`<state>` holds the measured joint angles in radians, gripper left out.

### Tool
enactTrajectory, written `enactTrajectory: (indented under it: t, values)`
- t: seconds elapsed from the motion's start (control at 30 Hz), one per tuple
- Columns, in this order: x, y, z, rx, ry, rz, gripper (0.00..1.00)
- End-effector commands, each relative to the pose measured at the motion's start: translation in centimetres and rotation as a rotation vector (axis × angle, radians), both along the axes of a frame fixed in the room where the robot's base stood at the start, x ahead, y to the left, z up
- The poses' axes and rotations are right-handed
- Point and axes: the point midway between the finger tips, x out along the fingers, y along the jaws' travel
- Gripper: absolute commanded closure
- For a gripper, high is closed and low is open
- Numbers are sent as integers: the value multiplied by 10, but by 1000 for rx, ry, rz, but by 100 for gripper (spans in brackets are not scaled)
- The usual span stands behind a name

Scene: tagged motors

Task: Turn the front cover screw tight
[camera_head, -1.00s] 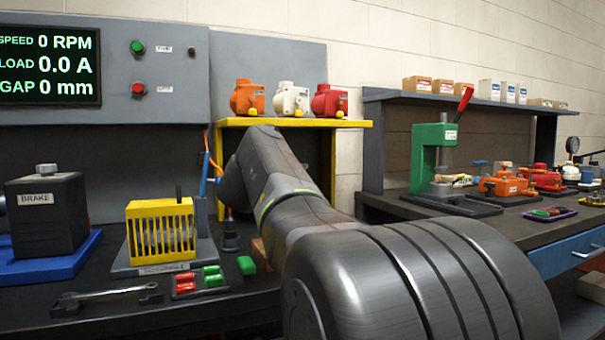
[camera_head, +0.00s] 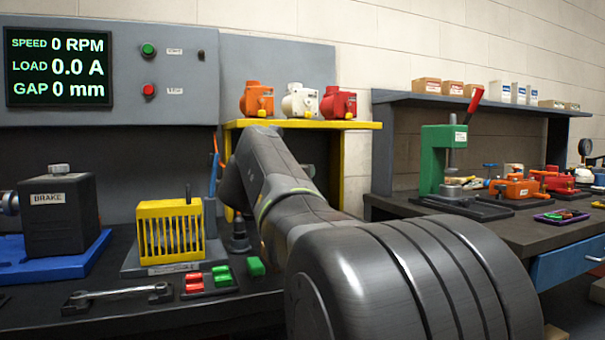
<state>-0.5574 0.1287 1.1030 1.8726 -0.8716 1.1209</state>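My arm reaches forward from the bottom right toward the yellow stand, and its end is hidden behind its own links, so my gripper is not visible. No front cover screw can be made out. Three motors stand on the yellow shelf: an orange one (camera_head: 257,100), a white one (camera_head: 300,101) and a red one (camera_head: 338,103). More motors, including an orange one (camera_head: 515,188) and a red one (camera_head: 558,181), sit on the right bench. Their screws are too small to tell.
The left bench holds a black brake block (camera_head: 60,215), a yellow slotted guard (camera_head: 170,231), a wrench (camera_head: 118,294) and red and green pieces (camera_head: 207,279). A green press (camera_head: 441,158) with a red lever stands on the right bench (camera_head: 560,231). A display panel (camera_head: 59,67) reads zero.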

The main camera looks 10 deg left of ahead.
Motion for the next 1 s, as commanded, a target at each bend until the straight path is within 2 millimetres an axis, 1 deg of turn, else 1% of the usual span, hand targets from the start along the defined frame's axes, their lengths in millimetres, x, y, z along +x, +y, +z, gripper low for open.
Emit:
enactTrajectory:
  t: [1.0]
  values:
    - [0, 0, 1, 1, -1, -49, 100]
